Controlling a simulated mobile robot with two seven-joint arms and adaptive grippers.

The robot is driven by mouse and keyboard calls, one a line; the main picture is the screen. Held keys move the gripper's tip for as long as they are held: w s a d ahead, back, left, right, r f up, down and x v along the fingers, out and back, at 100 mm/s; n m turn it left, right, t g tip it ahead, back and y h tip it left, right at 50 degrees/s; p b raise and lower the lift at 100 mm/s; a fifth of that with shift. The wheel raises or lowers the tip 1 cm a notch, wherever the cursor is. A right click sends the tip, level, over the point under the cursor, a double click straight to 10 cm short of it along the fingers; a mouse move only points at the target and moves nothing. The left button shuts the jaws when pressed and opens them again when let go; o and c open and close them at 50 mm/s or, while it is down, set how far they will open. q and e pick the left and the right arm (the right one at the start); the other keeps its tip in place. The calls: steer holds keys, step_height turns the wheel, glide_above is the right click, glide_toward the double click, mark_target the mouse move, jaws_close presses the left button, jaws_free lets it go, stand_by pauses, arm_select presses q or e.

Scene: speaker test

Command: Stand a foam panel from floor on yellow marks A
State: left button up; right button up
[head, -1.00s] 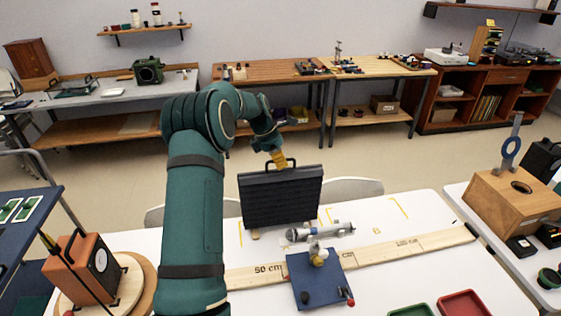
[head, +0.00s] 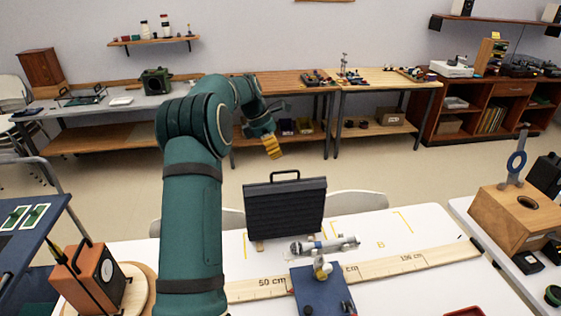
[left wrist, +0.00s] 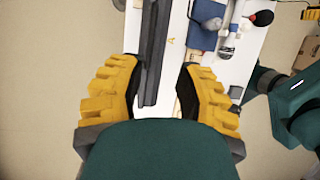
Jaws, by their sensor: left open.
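The dark ribbed foam panel (head: 284,212) with a black top handle stands upright on the white table, on small feet. A yellow mark (head: 245,243) shows beside its left foot. My left gripper (head: 272,146) is open and empty, above and behind the handle, apart from it. In the left wrist view the panel (left wrist: 154,50) appears nearly edge-on below, its strip running between the spread yellow fingers (left wrist: 160,97).
A microphone-like device (head: 325,246) and a blue plate (head: 318,290) stand in front of the panel, near a wooden ruler (head: 420,262). Yellow marks B (head: 380,245) are free to the right. An orange speaker (head: 92,280) stands at lower left. A chair (head: 358,202) is behind.

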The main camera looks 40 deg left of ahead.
arm_select(q)
steer(key=shift+v, duration=1.2)
